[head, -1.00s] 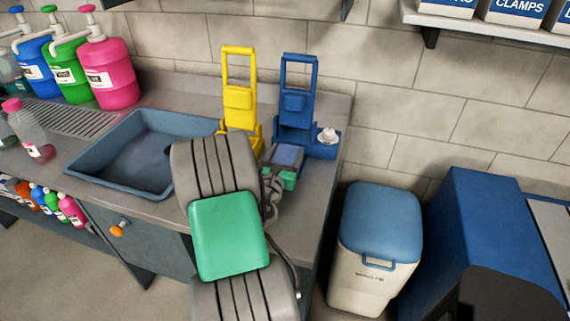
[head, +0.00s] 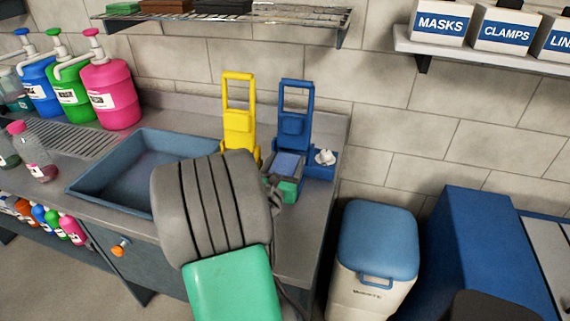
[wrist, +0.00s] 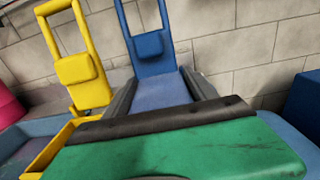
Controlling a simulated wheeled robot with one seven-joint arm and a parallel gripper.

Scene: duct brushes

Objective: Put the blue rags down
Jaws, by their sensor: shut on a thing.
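The blue rags (head: 287,164) show as a flat, dull blue block in my gripper (head: 286,170), over the counter by the sink's right side. In the wrist view the rags (wrist: 166,90) lie between the two dark fingers of my gripper (wrist: 163,92), which is shut on them. A blue holder (head: 294,126) with a tall open frame stands directly behind the gripper, with a yellow one (head: 239,122) to its left. The underside of the rags is hidden, so I cannot tell whether they touch the counter or the blue holder.
A blue-grey sink basin (head: 142,172) lies left of my arm. Pump bottles (head: 110,92) stand at the far left. A small white item (head: 325,157) sits at the blue holder's right. A blue-lidded bin (head: 377,245) stands right of the counter, below a wall shelf (head: 480,52).

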